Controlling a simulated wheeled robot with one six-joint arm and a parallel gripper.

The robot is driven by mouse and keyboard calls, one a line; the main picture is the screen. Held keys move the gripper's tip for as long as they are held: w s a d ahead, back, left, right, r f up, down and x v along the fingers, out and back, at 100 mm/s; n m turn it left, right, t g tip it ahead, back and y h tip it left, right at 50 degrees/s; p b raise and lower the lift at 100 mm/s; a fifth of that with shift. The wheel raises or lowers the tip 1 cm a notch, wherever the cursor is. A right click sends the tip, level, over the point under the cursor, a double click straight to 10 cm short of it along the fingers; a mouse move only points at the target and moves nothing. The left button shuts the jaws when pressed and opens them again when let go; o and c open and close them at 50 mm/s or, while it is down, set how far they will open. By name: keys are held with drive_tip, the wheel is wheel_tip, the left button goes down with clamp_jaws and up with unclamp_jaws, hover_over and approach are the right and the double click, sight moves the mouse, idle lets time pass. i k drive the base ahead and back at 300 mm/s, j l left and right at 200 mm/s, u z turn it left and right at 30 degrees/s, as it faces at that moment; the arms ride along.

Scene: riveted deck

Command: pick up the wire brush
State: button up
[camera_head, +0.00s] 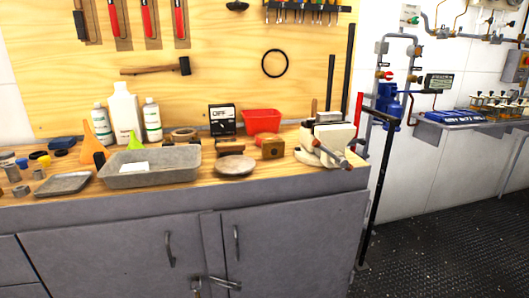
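I cannot pick out a wire brush with certainty in the head view. A dark item with a brownish back (81,25) hangs at the top left of the pegboard, too small to identify. The wooden workbench top (222,183) carries a grey tray (150,178), a shallow round dish (235,166), a red bin (262,121) and a wooden block (272,148). A brush could be hidden behind these. My gripper is not in view.
A pale vise (325,143) stands at the bench's right end. White bottles (125,113) and an orange funnel (91,143) stand at the back left. Grey cabinet doors (130,250) close off the front. Dark riveted floor (440,250) lies clear at right, beyond a black upright post (379,180).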

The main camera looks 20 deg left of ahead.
sight(224, 149)
drive_tip(key=u, duration=1.2)
